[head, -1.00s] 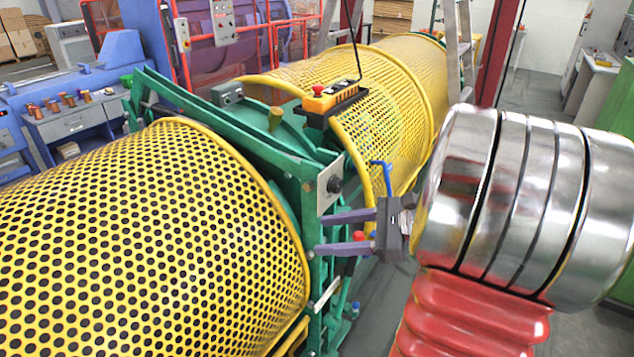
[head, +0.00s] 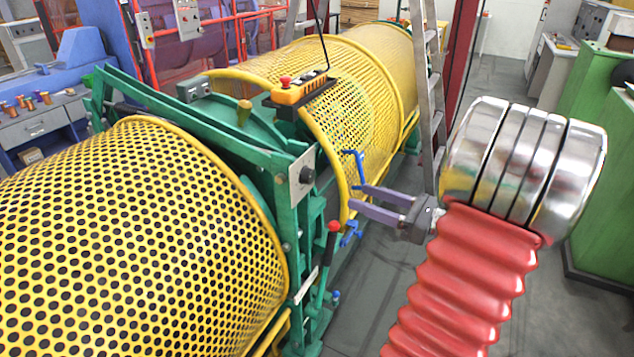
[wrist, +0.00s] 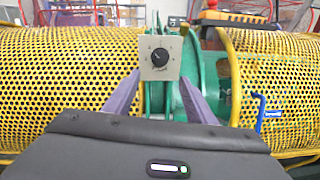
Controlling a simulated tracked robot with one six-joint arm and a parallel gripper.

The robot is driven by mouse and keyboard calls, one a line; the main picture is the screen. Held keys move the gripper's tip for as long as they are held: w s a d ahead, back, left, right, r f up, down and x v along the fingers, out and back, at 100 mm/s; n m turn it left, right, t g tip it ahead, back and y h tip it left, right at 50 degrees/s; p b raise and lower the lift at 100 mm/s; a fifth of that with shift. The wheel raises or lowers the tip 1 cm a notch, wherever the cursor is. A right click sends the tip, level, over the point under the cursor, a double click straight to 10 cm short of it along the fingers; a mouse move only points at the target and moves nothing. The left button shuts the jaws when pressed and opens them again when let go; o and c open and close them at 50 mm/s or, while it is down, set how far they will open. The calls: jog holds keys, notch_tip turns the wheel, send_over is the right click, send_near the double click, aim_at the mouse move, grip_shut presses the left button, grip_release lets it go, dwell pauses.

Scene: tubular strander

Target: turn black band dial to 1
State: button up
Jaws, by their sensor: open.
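The black band dial (head: 307,175) is a round black knob on a pale square plate (head: 294,190) fixed to the green frame between the two yellow mesh guards. In the wrist view the dial (wrist: 159,56) faces me, upper centre, between and just above my two purple finger tips. Its marks and pointer are too small to read. My gripper (head: 356,197) is open and empty, to the right of the plate and a little lower in the head view, apart from it. It also shows in the wrist view (wrist: 160,80), fingers spread on either side of the plate's lower part.
A red-knobbed lever (head: 333,226) stands below the dial. Blue handles (head: 352,168) are near my fingers in the head view; one shows right in the wrist view (wrist: 262,112). An orange control box (head: 300,92) sits above.

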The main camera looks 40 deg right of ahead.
aim_at(312, 179)
jog(key=x, duration=1.3)
jog(key=shift+w+a+f, duration=0.1)
jog(key=shift+w+a, duration=0.05)
jog(key=shift+w, duration=0.05)
